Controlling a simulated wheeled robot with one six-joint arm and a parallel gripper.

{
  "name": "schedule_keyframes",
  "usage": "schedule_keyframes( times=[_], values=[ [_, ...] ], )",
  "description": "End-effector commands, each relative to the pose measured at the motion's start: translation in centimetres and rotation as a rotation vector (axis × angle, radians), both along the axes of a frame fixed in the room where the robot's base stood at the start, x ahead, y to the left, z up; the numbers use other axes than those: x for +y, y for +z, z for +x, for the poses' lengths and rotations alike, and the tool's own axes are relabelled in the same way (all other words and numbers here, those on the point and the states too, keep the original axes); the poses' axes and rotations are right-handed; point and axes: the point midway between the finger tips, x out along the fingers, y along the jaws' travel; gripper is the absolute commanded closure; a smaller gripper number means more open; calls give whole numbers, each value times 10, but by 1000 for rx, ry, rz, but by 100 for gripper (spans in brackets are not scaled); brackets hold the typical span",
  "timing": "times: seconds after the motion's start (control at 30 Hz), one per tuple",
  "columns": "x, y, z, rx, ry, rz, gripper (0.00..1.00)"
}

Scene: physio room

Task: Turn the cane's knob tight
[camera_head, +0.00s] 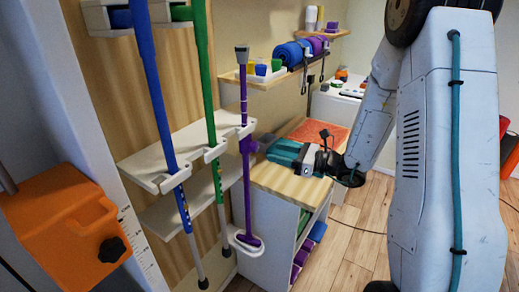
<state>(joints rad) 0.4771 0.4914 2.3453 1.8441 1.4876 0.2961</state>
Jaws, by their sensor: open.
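A slim purple cane (245,190) stands upright in a white rack at the middle, with a grey top (242,54). A purple knob (247,145) sticks out from its shaft at about mid-height. My gripper (263,144) points left at the knob, with its fingers very close to it. Its jaws are open. I cannot tell from this view whether the fingers are around the knob or just short of it. The teal gripper body hides part of the cabinet behind.
A blue pole (158,100) and a green pole (206,80) stand left of the cane in white holders. A wooden-topped cabinet (285,183) stands behind my gripper. A shelf (262,80) holds cups and rolls. An orange block with a black knob (65,225) is at the lower left.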

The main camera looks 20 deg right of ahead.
Motion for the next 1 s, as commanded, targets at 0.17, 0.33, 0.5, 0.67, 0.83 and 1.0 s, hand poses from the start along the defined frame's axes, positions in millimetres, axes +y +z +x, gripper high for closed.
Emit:
schedule_keyframes(
  times=[0.17,0.33,0.5,0.67,0.83,1.0],
  values=[
    [24,0,20,-1,7,-2,46],
    [42,0,37,-1,8,-4,46],
    [50,1,45,-1,6,-2,46],
    [51,1,46,-1,5,-2,46],
    [51,1,46,-1,5,-3,63],
    [50,1,46,-1,5,-3,91]
  ],
)
